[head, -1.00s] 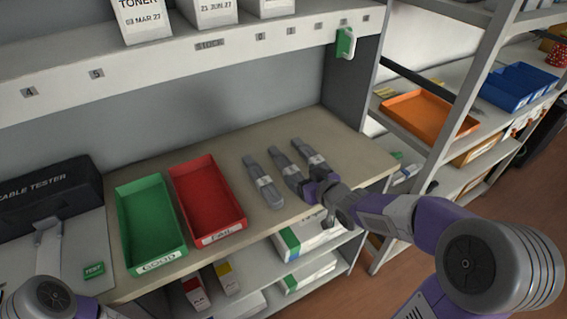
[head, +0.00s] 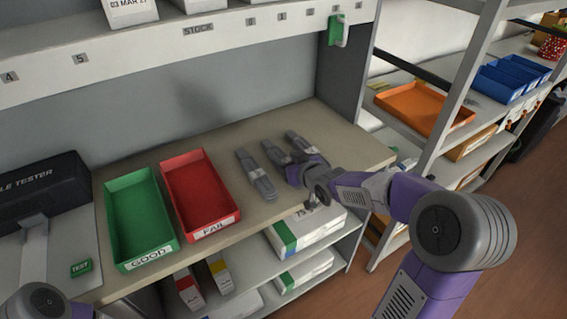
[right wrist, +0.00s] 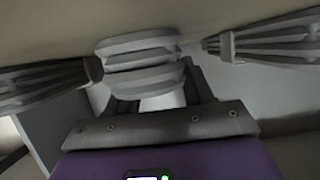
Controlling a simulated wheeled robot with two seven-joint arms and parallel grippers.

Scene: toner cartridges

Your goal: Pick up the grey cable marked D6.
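Three grey bundled cables lie side by side on the bench: a left one (head: 256,175), a middle one (head: 275,152) and a right one (head: 299,142). Their markings are too small to read, so I cannot tell which is D6. My right gripper (head: 299,170) is low over the near end of the middle cable and partly hides it. In the right wrist view, a cable bundle (right wrist: 140,62) lies in front of the gripper (right wrist: 162,95), whose dark fingers look apart. Other cables show at the left (right wrist: 45,82) and right (right wrist: 270,42). My left gripper is out of view.
A red FAIL tray (head: 232,218) and a green GOOD tray (head: 150,258) stand left of the cables. A cable tester (head: 40,190) is at far left. A shelf (head: 230,35) overhangs the back. A side panel (head: 345,85) closes the bench's right end.

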